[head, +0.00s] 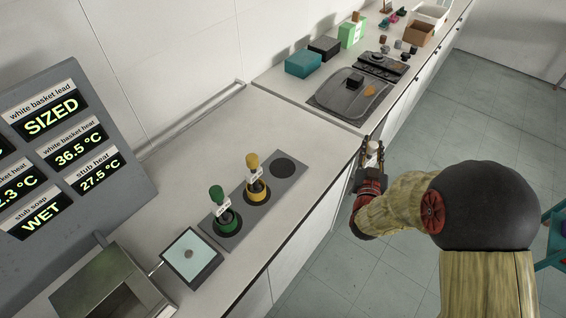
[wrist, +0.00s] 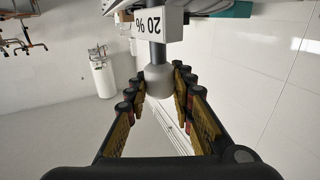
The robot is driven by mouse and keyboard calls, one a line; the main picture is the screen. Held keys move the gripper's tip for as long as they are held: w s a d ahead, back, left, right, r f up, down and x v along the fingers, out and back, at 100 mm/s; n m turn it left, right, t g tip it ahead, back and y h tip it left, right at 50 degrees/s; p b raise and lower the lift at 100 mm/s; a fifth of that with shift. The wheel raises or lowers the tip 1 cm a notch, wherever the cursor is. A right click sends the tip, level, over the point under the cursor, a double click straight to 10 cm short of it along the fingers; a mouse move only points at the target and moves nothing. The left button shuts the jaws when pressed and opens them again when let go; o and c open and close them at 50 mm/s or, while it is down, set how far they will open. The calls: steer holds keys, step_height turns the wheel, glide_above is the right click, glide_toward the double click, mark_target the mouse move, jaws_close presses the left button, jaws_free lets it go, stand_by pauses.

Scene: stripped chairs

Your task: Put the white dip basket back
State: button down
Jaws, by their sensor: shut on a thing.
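My gripper (head: 372,158) is raised beside the counter's front edge, right of the grey holder strip. It is shut on a pale round knob (wrist: 158,80) with a grey rod and a white tag reading "20 %" upside down in the wrist view. This looks like the handle of the white dip basket (head: 374,147); its lower part cannot be made out. The grey strip (head: 240,210) has three round places. A green-handled basket (head: 222,212) and a yellow-handled basket (head: 256,180) stand in two. The dark round place (head: 283,168) at the far end is empty.
A display panel (head: 60,150) on the left reads "white basket lead SIZED" and "white basket heat 36.5 °C". A metal box (head: 110,280) and a pale square plate (head: 191,257) stand near. Counter behind the strip is clear.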

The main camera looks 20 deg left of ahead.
steer(key=s+a+r+n+y+p, duration=0.2)
steer(key=a+r+y+p, duration=0.1)
steer(key=a+r, duration=1.95)
steer(key=s+a+f+b, duration=0.2)
steer(key=f+b, duration=0.2)
steer(key=f, duration=0.4)
steer(key=s+a+f+y+b, duration=0.1)
steer(key=s+a+f+b, duration=0.1)
steer(key=f+b, duration=0.3)
step_height(320, 180, down, 4)
steer(key=shift+a+f+n+g, duration=0.2)
steer(key=shift+a+n+g, duration=0.1)
steer(key=shift+a, duration=0.25)
steer(key=shift+f, duration=0.15)
steer(key=c, duration=1.5)
jaws_free()
steer(key=shift+f, duration=0.1)
steer(key=shift+c, duration=0.2)
